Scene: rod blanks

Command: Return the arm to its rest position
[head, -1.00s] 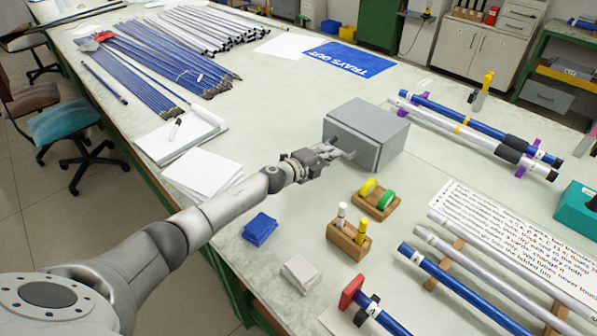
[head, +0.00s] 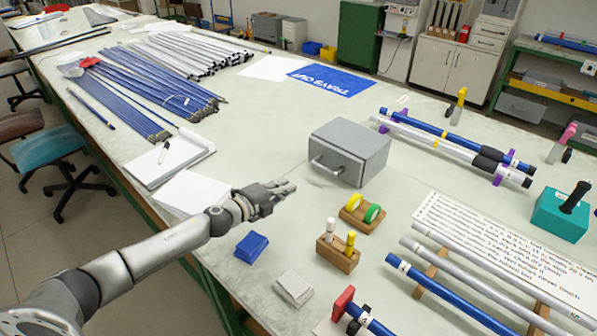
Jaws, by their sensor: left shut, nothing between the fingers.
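My left arm comes in from the lower left, and its gripper (head: 285,189) is shut and empty above the table. The gripper is apart from the grey metal box (head: 352,150), to the left of and below its front handle (head: 327,167) in the head view. The box looks closed. My right gripper does not show.
White paper sheets (head: 190,192) lie behind the gripper. A blue folded cloth (head: 251,246), a grey cloth (head: 294,288), a wooden marker holder (head: 338,255) and a tape holder (head: 361,213) stand nearby. Blue rods (head: 130,95) lie at the back left, others (head: 440,285) at the right.

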